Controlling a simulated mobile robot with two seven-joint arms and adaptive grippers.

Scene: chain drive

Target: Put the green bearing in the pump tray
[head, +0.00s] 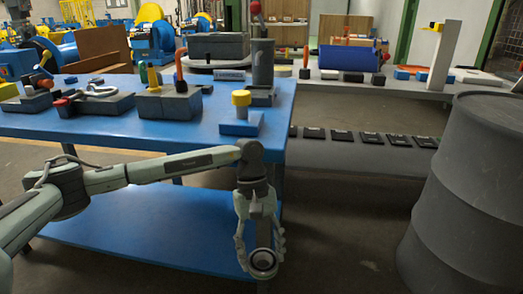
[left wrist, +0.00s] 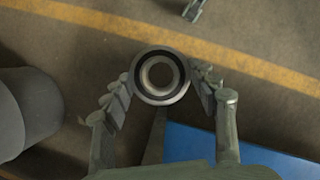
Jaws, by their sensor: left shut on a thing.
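My left gripper (head: 262,255) hangs low in front of the blue table's right end, pointing down. It is shut on a ring-shaped bearing (head: 262,263), holding it between its fingertips in the air. In the left wrist view, the bearing (left wrist: 160,75) shows a pale metal outer rim, a dark band and a light inner ring around an open hole. It looks grey; I see no clear green on it. The left fingers (left wrist: 163,92) touch it on both sides. I cannot tell which thing is the pump tray. My right gripper is not in view.
The blue table (head: 190,135) bears several grey blocks with coloured parts and a yellow-capped blue block (head: 241,113). A dark barrel (head: 475,190) stands at right. A low grey conveyor (head: 350,165) with several black plates lies behind. Floor between gripper and barrel is clear.

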